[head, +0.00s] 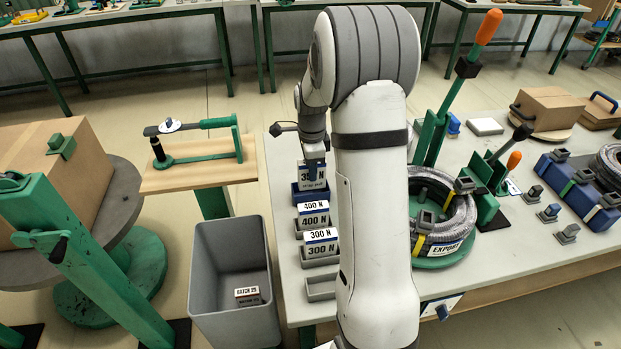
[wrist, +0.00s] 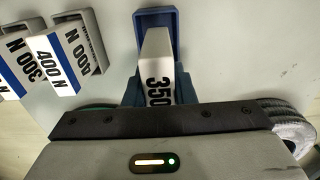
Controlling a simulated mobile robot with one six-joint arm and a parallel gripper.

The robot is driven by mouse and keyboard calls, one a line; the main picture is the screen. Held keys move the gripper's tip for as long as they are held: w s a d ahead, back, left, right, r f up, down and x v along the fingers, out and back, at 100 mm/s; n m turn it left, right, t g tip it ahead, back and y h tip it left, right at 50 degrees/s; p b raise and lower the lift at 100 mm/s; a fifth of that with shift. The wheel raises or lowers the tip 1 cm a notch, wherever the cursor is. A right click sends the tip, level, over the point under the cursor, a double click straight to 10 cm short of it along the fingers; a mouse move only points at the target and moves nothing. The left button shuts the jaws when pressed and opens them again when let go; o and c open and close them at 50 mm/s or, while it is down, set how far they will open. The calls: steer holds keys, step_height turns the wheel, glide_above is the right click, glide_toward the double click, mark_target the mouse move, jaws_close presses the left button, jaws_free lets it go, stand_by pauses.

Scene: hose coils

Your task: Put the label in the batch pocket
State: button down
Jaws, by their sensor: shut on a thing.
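A white label marked "350" (head: 314,183) is between the fingers of my gripper (head: 313,165). In the wrist view, the label (wrist: 156,80) shows its blank white top and the "350" face, and my gripper (wrist: 158,92) is shut on it. A blue pocket (head: 309,196) is right under the label in the head view. In the wrist view, the blue pocket (wrist: 155,17) shows just beyond the label's far end. I cannot tell whether the label's lower edge is inside the pocket or just above it. No pocket in view is legibly marked batch.
Labels marked 400 N (head: 313,220) and 300 N (head: 320,249) stand in holders nearby. An empty grey holder (head: 321,293) is at the front. A grey bin (head: 205,290) holds a BATCH 25 label (head: 247,292). A hose coil (head: 432,215) lies right of my arm.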

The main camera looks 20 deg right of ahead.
mark_target(304, 183)
steer(key=shift+s+a+f, duration=0.1)
steer(key=shift+f, duration=1.8)
steer(key=shift+f, duration=0.15)
steer(key=c, duration=1.2)
jaws_free()
